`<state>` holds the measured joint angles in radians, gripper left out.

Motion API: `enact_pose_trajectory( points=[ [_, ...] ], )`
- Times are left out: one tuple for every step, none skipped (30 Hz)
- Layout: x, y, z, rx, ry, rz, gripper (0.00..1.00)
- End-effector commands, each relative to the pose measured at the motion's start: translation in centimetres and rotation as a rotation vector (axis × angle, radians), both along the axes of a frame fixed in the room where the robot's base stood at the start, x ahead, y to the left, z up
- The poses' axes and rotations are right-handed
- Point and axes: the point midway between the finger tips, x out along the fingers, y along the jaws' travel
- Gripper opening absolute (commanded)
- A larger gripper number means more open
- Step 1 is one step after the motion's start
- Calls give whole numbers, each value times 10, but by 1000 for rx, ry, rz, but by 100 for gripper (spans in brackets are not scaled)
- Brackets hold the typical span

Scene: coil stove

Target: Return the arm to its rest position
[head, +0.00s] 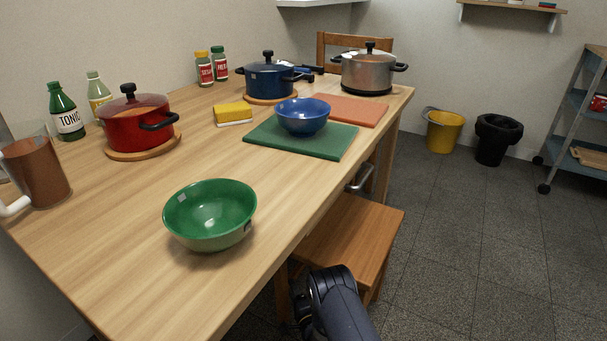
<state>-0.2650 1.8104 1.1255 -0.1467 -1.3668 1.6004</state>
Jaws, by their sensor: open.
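A dark link of my arm (335,300) shows at the bottom edge, low in front of the wooden stool and beside the table's near edge. My gripper is not in view, so its jaws and whatever is between them cannot be seen. A green bowl (210,214) stands upright on the near part of the wooden table (130,260), apart from the arm. A blue bowl (302,116) stands on a green cutting board (270,138) farther back.
A red pot (133,122), blue pot (268,78) and steel pot (367,72) stand on the table. A brown-filled pitcher (38,168) is at left. A wooden stool (350,232) stands by the table. Open floor (470,240) lies to the right.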

Motion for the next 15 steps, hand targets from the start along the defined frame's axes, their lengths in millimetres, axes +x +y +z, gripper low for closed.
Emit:
enact_pose_trajectory(
  points=[
    [9, 4, -2, 2, -5, 0, 53],
    [13, 6, -2, 2, -4, 0, 53],
    [18, 8, -2, 2, -4, 0, 53],
    [21, 9, -2, 1, -3, -1, 53],
    [25, 10, -2, 1, -3, -1, 53],
    [28, 12, -2, 1, -3, -1, 53],
    [30, 13, -1, 1, -2, -1, 53],
    [32, 13, -1, 0, -1, -1, 53],
    [34, 14, 0, 1, -2, -1, 53],
    [36, 15, 0, 1, -2, -1, 53],
    [36, 15, 0, 1, -2, -1, 53],
    [37, 15, 0, 0, -1, -1, 53],
    [37, 16, 1, 0, -1, -1, 53],
    [38, 16, 1, 0, -1, -1, 53],
    [38, 16, 1, 0, 0, -1, 53]
  ],
)
